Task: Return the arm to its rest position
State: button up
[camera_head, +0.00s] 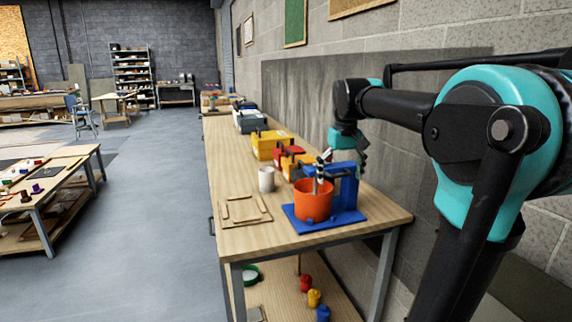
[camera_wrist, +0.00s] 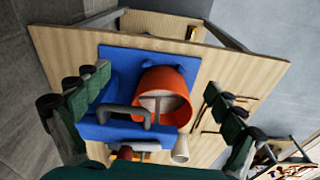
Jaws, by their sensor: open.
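My arm reaches in from the right in the head view. My gripper (camera_head: 345,150) hangs near the wall, above and behind the blue stand (camera_head: 346,190), partly hidden by the stand. In the wrist view my gripper (camera_wrist: 156,82) is open, with its green and black fingers wide apart on either side of the picture. Nothing is between the fingertips. An orange pot (camera_head: 313,205) sits on the blue base plate (camera_head: 352,216) of the stand. The pot (camera_wrist: 152,82) also shows in the wrist view, beside a grey handle (camera_wrist: 125,111) on the blue stand.
The workbench (camera_head: 232,180) also bears a white cup (camera_head: 266,180), a wooden frame (camera_head: 242,210), and yellow (camera_head: 268,145) and red (camera_head: 290,160) boxes behind. A block wall (camera_head: 440,30) runs close along the right.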

jog(key=s+d+f+m+t, duration=0.1)
jog(key=s+f, duration=0.9)
jog(key=f, duration=0.4)
jog(key=s+d+f+m+t, duration=0.1)
jog(key=s+d+f+t, duration=0.1)
jog(key=s+f, duration=0.8)
notch_tip(320, 180, down, 5)
jog(key=shift+f+m, duration=0.1)
jog(key=shift+m, duration=0.2)
jog(key=shift+s, duration=0.1)
